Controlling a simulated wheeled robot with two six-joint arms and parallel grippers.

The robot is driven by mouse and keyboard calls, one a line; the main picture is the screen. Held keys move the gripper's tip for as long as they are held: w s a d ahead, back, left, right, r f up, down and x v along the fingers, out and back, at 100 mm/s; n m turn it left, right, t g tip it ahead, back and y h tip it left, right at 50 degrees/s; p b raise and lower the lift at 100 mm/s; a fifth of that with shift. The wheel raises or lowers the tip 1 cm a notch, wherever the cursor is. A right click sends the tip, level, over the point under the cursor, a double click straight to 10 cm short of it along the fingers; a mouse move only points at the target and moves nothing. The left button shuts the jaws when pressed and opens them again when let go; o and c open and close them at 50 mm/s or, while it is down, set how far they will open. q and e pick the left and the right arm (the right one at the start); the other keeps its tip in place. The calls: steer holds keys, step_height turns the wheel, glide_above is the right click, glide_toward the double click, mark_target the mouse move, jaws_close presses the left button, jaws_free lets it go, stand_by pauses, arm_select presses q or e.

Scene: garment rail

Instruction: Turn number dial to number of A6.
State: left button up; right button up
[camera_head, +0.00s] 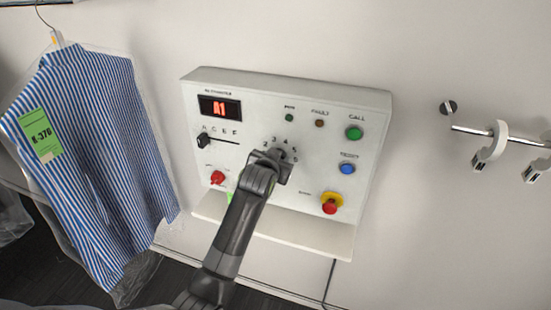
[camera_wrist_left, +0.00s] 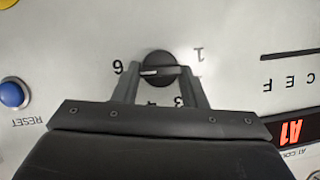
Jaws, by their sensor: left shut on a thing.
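The white control panel (camera_head: 300,110) is on the wall ahead. Its display (camera_head: 219,108) reads A1 in red. The number dial (camera_wrist_left: 160,60) is a round black knob with a grey bar across it. In the wrist view, which is upside down, a pale mark on the bar lies on the side of the 6, and a 1 is on the opposite side. My left gripper (camera_wrist_left: 160,72) is shut on the dial, a finger at each end of the bar. In the head view my left gripper (camera_head: 270,162) hides most of the dial. My right gripper is out of view.
The panel also has a black letter slider (camera_head: 204,141), a red knob (camera_head: 217,177), a green CALL button (camera_head: 354,133), a blue RESET button (camera_head: 347,168) and a red stop button (camera_head: 329,207). A ledge (camera_head: 300,235) juts out below. A bagged striped shirt (camera_head: 90,150) hangs at left.

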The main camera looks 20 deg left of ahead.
arm_select(q)
steer(key=shift+f+m+y, duration=0.2)
steer(key=shift+m+y, duration=0.1)
steer(key=shift+m, duration=0.1)
stand_by(0.4)
steer(key=o, duration=0.9)
steer(key=shift+r, duration=0.1)
steer(key=shift+d, duration=0.1)
